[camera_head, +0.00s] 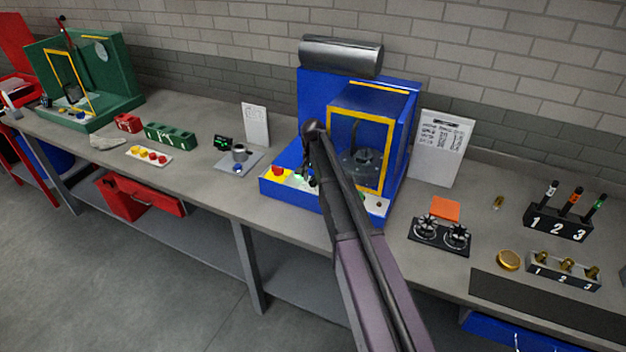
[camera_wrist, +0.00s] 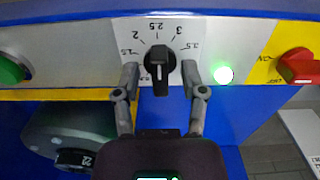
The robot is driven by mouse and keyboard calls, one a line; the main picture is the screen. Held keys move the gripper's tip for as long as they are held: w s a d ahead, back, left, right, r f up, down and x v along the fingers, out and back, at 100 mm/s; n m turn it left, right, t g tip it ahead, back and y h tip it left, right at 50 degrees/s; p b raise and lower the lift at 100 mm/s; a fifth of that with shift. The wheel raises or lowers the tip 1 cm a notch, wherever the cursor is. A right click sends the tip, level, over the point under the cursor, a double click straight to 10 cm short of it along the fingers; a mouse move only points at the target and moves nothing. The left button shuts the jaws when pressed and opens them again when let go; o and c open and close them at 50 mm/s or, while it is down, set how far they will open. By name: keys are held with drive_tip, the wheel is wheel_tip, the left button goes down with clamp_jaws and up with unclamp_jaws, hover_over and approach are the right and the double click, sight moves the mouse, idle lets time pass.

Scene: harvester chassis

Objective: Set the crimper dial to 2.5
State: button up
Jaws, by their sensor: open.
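The crimper (camera_head: 308,90) is a blue machine with a yellow-framed window on the bench. Its black dial (camera_wrist: 160,62) sits on a pale panel in the wrist view, with upside-down marks around its upper side, 2.5 at the top middle. The knob's bar stands vertical in the picture, in line with 2.5, with a white mark on its lower half. My gripper (camera_wrist: 160,75) is open, one finger on each side of the dial; contact cannot be told. In the head view my gripper (camera_head: 309,178) is at the crimper's front panel, and the dial there is hidden or too small to tell.
A lit green lamp (camera_wrist: 223,75) and a red switch (camera_wrist: 298,66) on yellow are right of the dial in the wrist view; a green button (camera_wrist: 12,68) is left. A black two-knob block (camera_head: 440,236) and a paper sheet (camera_head: 441,148) stand right of the crimper.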

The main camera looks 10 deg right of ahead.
clamp_jaws()
drive_tip(key=shift+n, duration=0.3)
unclamp_jaws()
idle(0.6)
